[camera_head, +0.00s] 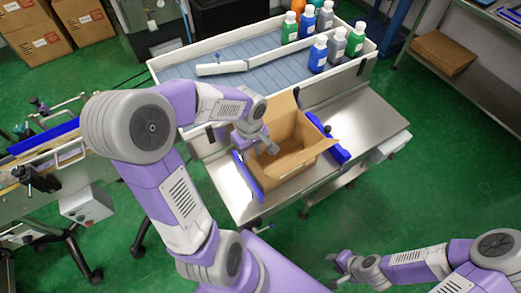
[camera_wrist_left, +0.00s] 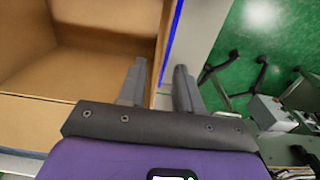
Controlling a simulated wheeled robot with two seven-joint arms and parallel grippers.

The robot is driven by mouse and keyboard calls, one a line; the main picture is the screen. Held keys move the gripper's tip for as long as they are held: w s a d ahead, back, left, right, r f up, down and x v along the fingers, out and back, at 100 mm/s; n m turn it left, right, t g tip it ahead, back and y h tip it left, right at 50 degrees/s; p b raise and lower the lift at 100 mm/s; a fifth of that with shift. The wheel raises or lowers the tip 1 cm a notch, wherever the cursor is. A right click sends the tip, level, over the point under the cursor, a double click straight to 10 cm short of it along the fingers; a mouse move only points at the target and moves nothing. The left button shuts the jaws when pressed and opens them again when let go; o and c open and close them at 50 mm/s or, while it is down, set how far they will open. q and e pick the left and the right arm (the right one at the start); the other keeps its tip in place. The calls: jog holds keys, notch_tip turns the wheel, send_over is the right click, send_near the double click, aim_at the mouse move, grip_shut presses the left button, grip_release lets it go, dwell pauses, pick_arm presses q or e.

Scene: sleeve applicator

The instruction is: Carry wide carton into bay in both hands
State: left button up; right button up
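The wide carton (camera_head: 300,160) is an open brown box with its flaps up. It stands on the steel table between two blue guides, one at its left (camera_head: 247,178) and one at its right (camera_head: 328,140). My left gripper (camera_head: 268,148) is at the carton's left side. In the left wrist view its fingers (camera_wrist_left: 158,88) are apart, one over the carton's inside (camera_wrist_left: 90,60) and one outside the wall, with a gap visible between them. My right gripper (camera_head: 334,270) is low at the right, away from the carton, over the floor, with its fingers apparently apart and empty.
A white-walled conveyor tray (camera_head: 215,90) with several bottles (camera_head: 318,55) stands behind the table. A bench machine (camera_head: 50,165) is at the left, and a shelf with flat brown cardboard (camera_head: 443,53) is at the right. The table's right end (camera_head: 375,120) is clear.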

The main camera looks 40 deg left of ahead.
aim_at(252, 164)
dwell(0.3)
pick_arm(q)
notch_tip(252, 164, down, 8)
jog(key=b, duration=0.3)
jog(key=shift+r, duration=0.15)
grip_shut()
jog(key=shift+o, duration=0.5)
grip_release()
jog(key=shift+r, duration=0.1)
notch_tip(252, 164, up, 8)
jog(key=p, duration=0.3)
jog(key=shift+f, duration=0.25)
